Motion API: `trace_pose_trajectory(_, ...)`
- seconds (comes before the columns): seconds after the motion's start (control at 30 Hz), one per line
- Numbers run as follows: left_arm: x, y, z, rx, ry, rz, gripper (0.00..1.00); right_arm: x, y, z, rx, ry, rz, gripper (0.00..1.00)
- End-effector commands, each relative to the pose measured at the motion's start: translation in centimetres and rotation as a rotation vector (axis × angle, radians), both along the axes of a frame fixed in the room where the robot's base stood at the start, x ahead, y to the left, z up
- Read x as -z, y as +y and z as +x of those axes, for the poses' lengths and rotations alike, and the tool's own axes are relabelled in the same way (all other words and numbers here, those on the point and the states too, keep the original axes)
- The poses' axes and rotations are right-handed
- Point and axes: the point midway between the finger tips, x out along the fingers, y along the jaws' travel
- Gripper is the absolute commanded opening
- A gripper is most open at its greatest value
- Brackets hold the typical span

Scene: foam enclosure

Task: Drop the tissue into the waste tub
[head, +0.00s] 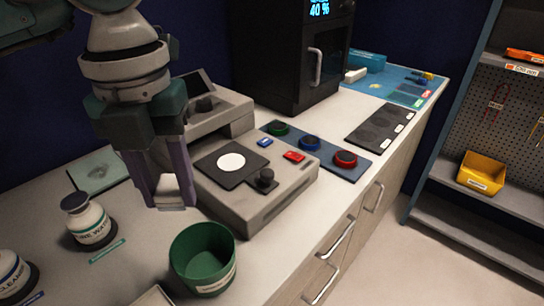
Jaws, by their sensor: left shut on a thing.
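My left gripper (168,190) points down from the upper left, its two purple-grey fingers shut on a small white tissue (172,200) that shows between the fingertips. The green waste tub (203,258) stands on the white counter, lower in the picture and a little to the right of the fingertips. It has an open top and a pale label on its front. The tissue appears above and behind the tub's rim, not inside it. My right gripper is not in view.
A grey instrument (250,180) with a white disc and buttons stands right beside the gripper. White bottles (88,220) stand at the left. A black oven-like unit (300,60), a mat with coloured pucks (310,146) and a yellow bin (482,173) are farther off.

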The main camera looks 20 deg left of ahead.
Motion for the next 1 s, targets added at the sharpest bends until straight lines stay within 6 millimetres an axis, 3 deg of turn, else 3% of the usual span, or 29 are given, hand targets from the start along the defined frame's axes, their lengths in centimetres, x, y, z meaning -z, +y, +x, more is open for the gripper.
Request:
trace_pose_trajectory(0.4,5.2,0.0,0.0,0.002,0.001,-0.001,0.00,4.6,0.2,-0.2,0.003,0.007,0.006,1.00)
trace_pose_trajectory(0.77,5.6,0.0,0.0,0.003,0.000,-0.001,0.00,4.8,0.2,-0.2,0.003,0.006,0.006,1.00)
trace_pose_trajectory(0.8,5.6,0.0,0.0,0.003,0.000,-0.001,0.46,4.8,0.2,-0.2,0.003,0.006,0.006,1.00)
trace_pose_trajectory(1.0,5.6,0.0,0.0,0.003,0.000,-0.001,0.68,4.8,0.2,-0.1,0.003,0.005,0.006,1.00)
